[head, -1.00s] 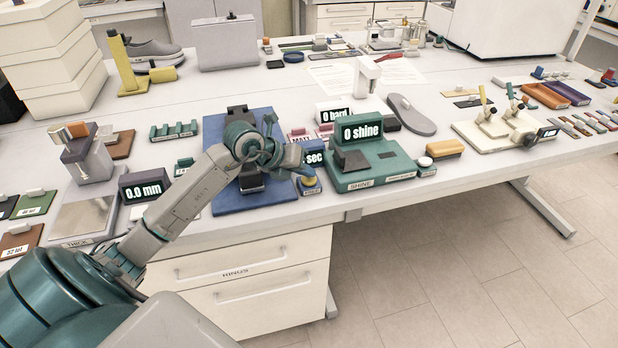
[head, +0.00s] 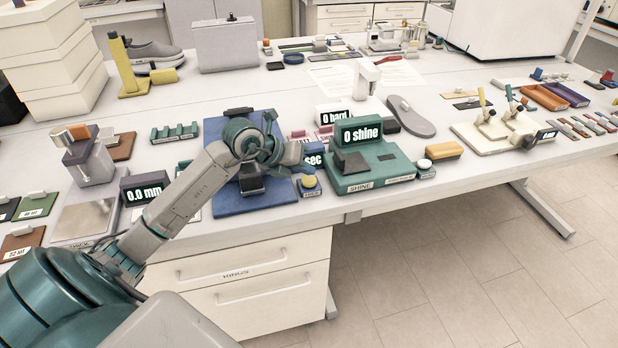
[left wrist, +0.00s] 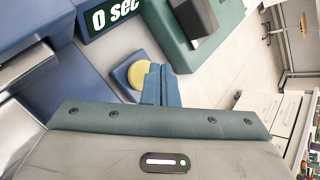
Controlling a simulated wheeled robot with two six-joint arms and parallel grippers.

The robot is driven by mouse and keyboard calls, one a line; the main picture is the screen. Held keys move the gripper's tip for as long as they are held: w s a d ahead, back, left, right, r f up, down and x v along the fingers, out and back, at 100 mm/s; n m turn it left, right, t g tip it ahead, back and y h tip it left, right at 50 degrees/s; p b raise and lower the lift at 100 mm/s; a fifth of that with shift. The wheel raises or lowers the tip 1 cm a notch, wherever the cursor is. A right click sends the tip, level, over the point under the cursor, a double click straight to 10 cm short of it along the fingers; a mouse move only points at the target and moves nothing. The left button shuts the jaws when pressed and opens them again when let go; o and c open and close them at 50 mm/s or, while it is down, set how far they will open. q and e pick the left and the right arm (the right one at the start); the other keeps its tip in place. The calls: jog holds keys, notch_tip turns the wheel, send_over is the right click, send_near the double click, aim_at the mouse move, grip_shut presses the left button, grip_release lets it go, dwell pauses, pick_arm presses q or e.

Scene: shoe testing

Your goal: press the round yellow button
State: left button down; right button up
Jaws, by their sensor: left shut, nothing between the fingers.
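The round yellow button (head: 310,182) sits on a small blue base at the right front of a blue device, near the table's front edge. It also shows in the left wrist view (left wrist: 139,73), where the fingertips partly overlap its lower right edge. My left gripper (head: 301,169) is shut and empty, with its tip just behind and above the button in the head view. I cannot tell any contact. The blue device's display (left wrist: 113,15) reads "0 sec"; the arm hides part of it in the head view. My right gripper is out of view.
A green device (head: 375,168) reading "0 shine" stands close to the right of the button. The blue device's plate (head: 228,200) lies under my left forearm. A "0.0 mm" gauge (head: 146,190) stands left. Open floor lies in front of the table.

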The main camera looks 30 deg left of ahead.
aim_at(306, 181)
pick_arm(q)
jog(key=shift+r+p, duration=1.55)
jog(key=shift+r, duration=1)
jog(key=shift+d+f, duration=0.1)
